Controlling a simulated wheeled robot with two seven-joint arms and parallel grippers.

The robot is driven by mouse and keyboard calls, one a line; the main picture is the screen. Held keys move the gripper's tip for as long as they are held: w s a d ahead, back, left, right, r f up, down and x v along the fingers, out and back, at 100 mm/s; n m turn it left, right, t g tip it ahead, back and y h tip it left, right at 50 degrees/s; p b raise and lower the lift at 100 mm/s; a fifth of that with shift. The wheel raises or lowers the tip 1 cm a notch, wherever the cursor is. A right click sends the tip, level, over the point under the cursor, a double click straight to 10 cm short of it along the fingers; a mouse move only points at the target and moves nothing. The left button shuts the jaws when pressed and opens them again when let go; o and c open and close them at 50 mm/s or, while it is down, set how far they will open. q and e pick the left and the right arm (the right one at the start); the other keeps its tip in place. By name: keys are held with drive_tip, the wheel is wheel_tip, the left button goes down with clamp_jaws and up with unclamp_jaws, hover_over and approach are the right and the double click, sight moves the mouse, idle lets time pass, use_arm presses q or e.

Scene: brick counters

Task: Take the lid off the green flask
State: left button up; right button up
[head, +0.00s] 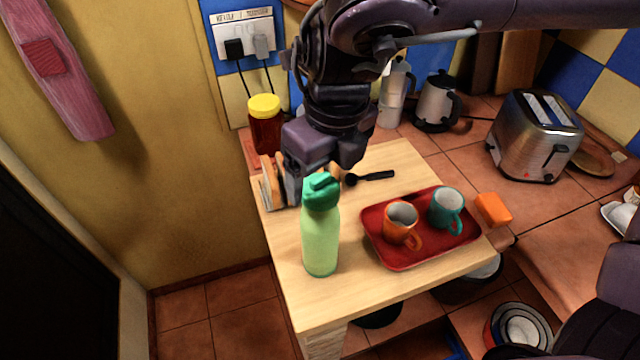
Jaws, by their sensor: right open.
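The green flask (320,237) stands upright near the front left edge of the wooden table. Its darker green lid (320,190) sits on its top. My right gripper (318,172) comes down from above, with its fingers just above and behind the lid in the picture. It is open and holds nothing that I can see. Whether a finger touches the lid cannot be told. My left gripper is not in view.
A red tray (372,238) with an orange mug (399,222) and a teal mug (446,207) is right of the flask. A wooden rack (268,188), black spoon (370,177) and yellow-lidded jar (265,125) are behind. A toaster (535,137) stands right.

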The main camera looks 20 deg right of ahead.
sight(321, 177)
drive_tip(key=shift+w+a+f, duration=0.1)
drive_tip(key=shift+w+f, duration=0.05)
drive_tip(key=shift+f, duration=0.5)
drive_tip(key=shift+w+f, duration=0.1)
drive_tip(key=shift+f, duration=0.75)
drive_tip(key=shift+c, duration=0.7)
drive_tip(key=c, duration=0.7)
drive_tip(key=shift+c, duration=1.1)
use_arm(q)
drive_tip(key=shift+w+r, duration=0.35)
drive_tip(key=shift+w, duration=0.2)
